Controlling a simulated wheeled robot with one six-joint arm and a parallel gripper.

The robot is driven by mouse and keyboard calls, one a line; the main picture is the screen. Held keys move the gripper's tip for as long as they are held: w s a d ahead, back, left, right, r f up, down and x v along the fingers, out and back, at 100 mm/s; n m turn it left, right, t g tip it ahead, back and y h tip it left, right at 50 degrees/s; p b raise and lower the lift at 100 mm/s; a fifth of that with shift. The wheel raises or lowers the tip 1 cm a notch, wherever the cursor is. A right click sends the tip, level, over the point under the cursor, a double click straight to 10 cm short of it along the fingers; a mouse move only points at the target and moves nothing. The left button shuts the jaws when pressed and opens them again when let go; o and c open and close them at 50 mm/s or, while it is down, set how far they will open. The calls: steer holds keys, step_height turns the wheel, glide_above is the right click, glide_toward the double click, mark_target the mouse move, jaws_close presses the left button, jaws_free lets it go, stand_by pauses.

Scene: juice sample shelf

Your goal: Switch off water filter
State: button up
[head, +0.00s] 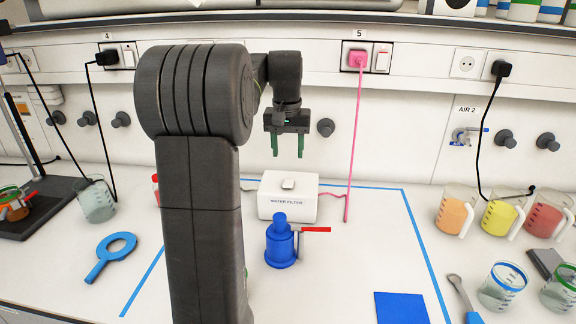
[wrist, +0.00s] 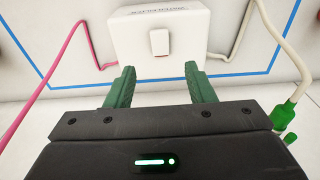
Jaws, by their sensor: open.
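The water filter (head: 275,206) is a white box labelled "WATER FILTER" on the bench, inside a blue taped outline. A small rocker switch (head: 288,184) sits on its top. In the wrist view the filter (wrist: 190,50) lies just beyond my fingertips, with its pale switch (wrist: 159,42) roughly centred between them. My gripper (head: 288,147) has green fingers, is open and empty, and hangs above the filter. It also shows in the wrist view (wrist: 159,80). A pink cable (head: 353,130) runs from the filter to a pink plug at the outlet marked 5.
A blue bottle-like vessel (head: 281,245) with a red handle stands in front of the filter. Jugs of orange (head: 453,213), yellow (head: 498,217) and red (head: 546,220) liquid stand at right. A blue magnifier-shaped tool (head: 112,255) lies at left.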

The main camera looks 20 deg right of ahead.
step_height(320, 180, up, 4)
glide_above(288, 184)
steer(key=shift+s+a+r, duration=0.2)
steer(key=shift+s, duration=0.1)
steer(key=f, duration=0.9)
steer(key=w+f, duration=0.1)
steer(key=f, duration=0.4)
steer(key=shift+w+d, duration=0.1)
steer(key=shift+d, duration=0.25)
steer(key=shift+b, duration=0.3)
steer(key=shift+r, duration=0.1)
step_height(288, 184, up, 14)
steer(key=s+f, duration=0.1)
steer(key=f, duration=0.9)
steer(key=w+f, duration=0.1)
steer(key=f, duration=0.3)
steer(key=shift+f, duration=0.3)
steer(key=t+b, duration=0.1)
steer(key=b, duration=0.3)
steer(key=shift+s+a+h, duration=0.1)
steer(key=shift+s+h, duration=0.05)
steer(key=shift+h, duration=0.15)
steer(key=t+b, duration=0.1)
steer(key=b, duration=0.3)
steer(key=t+h+b, duration=0.1)
steer(key=b, duration=0.2)
steer(key=shift+s+a+f+b, duration=0.1)
steer(key=shift+s+a+b, duration=0.05)
steer(key=shift+s+b, duration=0.2)
